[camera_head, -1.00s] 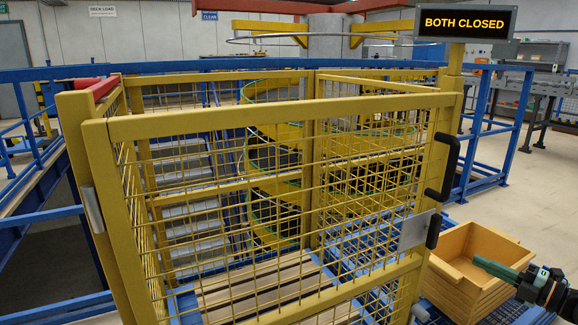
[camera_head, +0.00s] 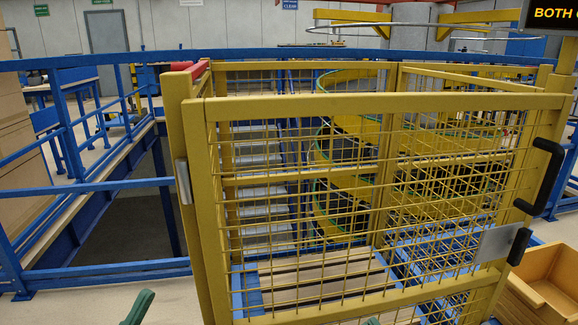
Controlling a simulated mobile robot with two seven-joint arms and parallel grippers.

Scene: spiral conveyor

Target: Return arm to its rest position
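Only small green fingertip parts show at the bottom edge of the head view. One tip, seemingly of my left gripper (camera_head: 138,308), is left of the yellow mesh gate. A tiny second tip, seemingly of my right gripper (camera_head: 372,321), shows in front of the gate's lower rail. The arms and the rest of both grippers are out of frame, so I cannot tell whether they are open or shut. The yellow mesh gate (camera_head: 385,105) stands close in front, with a black handle (camera_head: 541,178) on its right post.
A yellow-brown open bin (camera_head: 545,292) is at the lower right. Blue railings (camera_head: 110,187) run along the left, beside a dark floor opening. Stacked brown boxes (camera_head: 20,150) stand at the far left. The spiral conveyor (camera_head: 335,150) is behind the mesh.

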